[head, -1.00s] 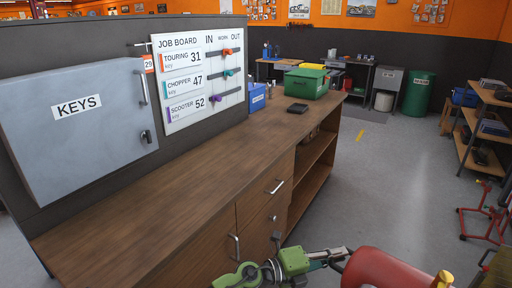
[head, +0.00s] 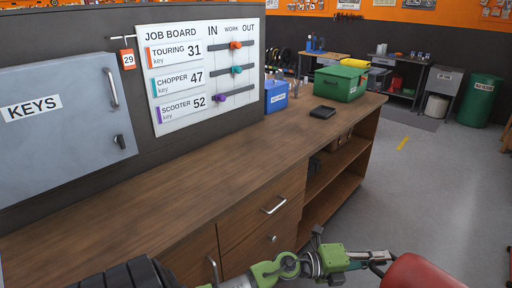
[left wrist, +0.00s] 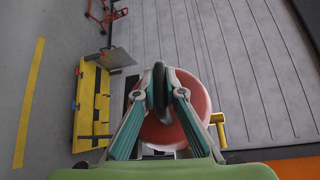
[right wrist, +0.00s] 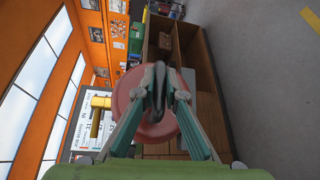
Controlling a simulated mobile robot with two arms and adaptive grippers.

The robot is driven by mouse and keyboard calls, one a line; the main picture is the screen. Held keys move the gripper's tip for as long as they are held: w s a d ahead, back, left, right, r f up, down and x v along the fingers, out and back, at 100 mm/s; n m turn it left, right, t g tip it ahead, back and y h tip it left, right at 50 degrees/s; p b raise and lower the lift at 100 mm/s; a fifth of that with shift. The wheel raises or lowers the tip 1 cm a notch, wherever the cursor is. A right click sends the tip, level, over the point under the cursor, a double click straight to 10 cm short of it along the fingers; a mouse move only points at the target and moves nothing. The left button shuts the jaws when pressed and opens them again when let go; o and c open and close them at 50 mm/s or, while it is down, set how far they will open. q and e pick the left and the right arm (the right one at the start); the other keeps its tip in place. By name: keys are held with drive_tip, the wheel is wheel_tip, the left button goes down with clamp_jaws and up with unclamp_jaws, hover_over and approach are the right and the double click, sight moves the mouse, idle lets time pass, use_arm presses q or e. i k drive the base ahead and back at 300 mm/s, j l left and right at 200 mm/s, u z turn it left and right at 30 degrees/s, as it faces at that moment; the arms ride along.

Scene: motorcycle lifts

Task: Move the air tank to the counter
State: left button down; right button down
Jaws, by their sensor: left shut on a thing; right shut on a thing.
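The air tank (head: 422,273) is red and shows only in part at the bottom right edge of the head view. My left gripper (head: 385,258) reaches it from the left. In the left wrist view my left gripper (left wrist: 161,88) is shut on a dark handle of the tank (left wrist: 195,92). In the right wrist view my right gripper (right wrist: 160,88) is also shut on a dark grip of the tank (right wrist: 128,95), with a yellow fitting beside it. The wooden counter (head: 200,175) lies ahead and left of the tank, its near top bare.
A dark flat object (head: 322,112), a green box (head: 341,84) and a blue bin (head: 276,96) stand on the counter's far end. A grey key cabinet (head: 60,125) and job board (head: 205,75) hang behind it. Open floor (head: 420,190) lies right.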

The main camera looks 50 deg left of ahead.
sight(225, 169)
drive_tip(key=i, duration=1.9)
drive_tip(key=i+u, duration=0.25)
drive_tip(key=i+l+u, duration=0.1)
drive_tip(key=u, duration=0.15)
drive_tip(key=i+u, duration=0.15)
drive_tip(key=u, duration=1.95)
